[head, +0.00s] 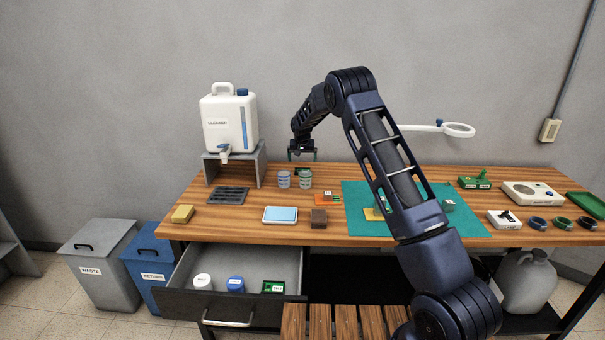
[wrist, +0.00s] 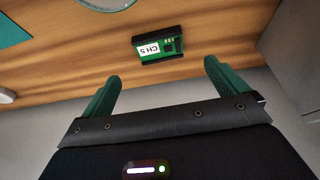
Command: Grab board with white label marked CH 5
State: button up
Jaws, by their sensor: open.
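The board with the white label marked CH 5 (wrist: 158,46) lies on the wooden bench in the wrist view. It is dark-edged and green, with a dark chip and gold contacts beside the label. In the head view a small green piece (head: 302,170), apparently this board, shows behind the striped cups, below my gripper (head: 303,157). My gripper, also in the wrist view (wrist: 160,74), has its two green fingers spread with nothing between them. The board appears beyond the fingertips, roughly centred between them and apart from both.
A teal mat (head: 355,220) lies to the right. Another green board (head: 272,287) lies in the open drawer (head: 190,268).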

jog(key=shift+x, duration=3.8)
jog(key=shift+s+f, duration=0.1)
jog(key=c, duration=1.1)
jog(key=shift+o, duration=0.2)
